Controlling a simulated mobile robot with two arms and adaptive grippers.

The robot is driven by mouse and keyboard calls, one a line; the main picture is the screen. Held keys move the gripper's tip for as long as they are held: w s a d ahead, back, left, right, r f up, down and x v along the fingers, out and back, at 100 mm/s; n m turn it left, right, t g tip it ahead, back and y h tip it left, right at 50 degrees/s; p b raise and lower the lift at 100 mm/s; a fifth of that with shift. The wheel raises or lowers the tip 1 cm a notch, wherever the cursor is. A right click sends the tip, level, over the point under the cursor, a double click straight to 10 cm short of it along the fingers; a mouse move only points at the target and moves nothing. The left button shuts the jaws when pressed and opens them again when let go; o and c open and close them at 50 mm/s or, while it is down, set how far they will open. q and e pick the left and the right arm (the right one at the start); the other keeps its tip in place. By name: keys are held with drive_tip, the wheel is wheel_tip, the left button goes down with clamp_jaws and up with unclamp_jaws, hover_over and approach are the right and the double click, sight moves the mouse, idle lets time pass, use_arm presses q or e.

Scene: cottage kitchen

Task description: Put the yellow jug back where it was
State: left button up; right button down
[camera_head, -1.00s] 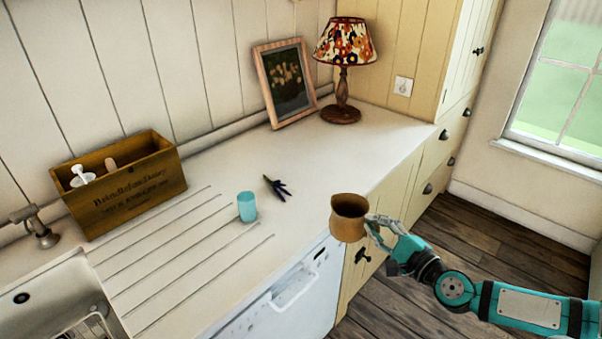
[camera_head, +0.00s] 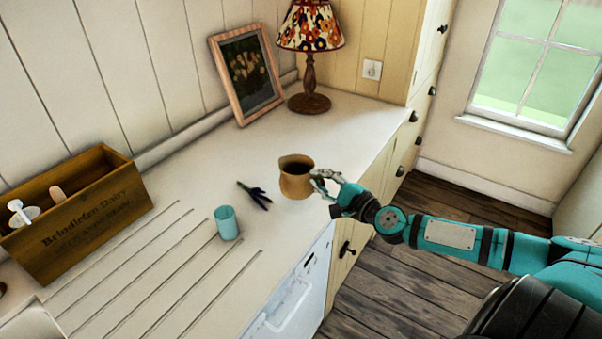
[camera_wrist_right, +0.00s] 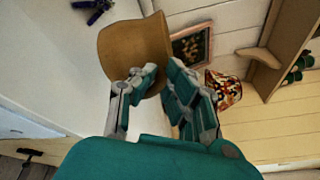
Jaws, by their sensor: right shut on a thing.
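The yellow jug (camera_head: 296,178) is a tan-yellow pot with a dark open mouth. It is upright at the counter's front part, right of the dark purple-handled tool. My right gripper (camera_head: 325,183) is shut on its right side. In the right wrist view the jug (camera_wrist_right: 133,48) sits between the fingers of the gripper (camera_wrist_right: 150,85). I cannot tell whether its base touches the counter or hangs just above it. My left gripper is in neither current view.
On the white counter (camera_head: 360,125) are a teal cup (camera_head: 227,223), a dark tool (camera_head: 254,194), a wooden crate (camera_head: 75,215), a picture frame (camera_head: 246,75) and a flowered lamp (camera_head: 310,50). The counter is clear between the jug and the lamp.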

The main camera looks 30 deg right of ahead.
sight(300, 171)
drive_tip(key=w, duration=0.8)
drive_tip(key=shift+d+f, duration=0.25)
drive_tip(key=shift+d, duration=0.15)
drive_tip(key=shift+w+f, duration=0.1)
drive_tip(key=shift+w, duration=0.3)
drive_tip(key=shift+w+d, duration=0.1)
drive_tip(key=shift+w, duration=0.3)
wheel_tip(300, 171, down, 4)
drive_tip(key=shift+r+b, duration=0.2)
drive_tip(key=shift+b, duration=0.9)
use_arm(q)
drive_tip(key=shift+w+a+f, duration=0.2)
drive_tip(key=shift+w+f, duration=0.65)
drive_tip(key=shift+w, duration=0.15)
drive_tip(key=shift+w, duration=0.1)
use_arm(e)
drive_tip(key=c, duration=1.8)
unclamp_jaws()
drive_tip(key=shift+f, duration=0.15)
drive_tip(key=shift+c, duration=0.2)
use_arm(q)
drive_tip(key=shift+w+f, duration=0.1)
drive_tip(key=shift+w, duration=0.1)
use_arm(e)
drive_tip(key=o, duration=0.4)
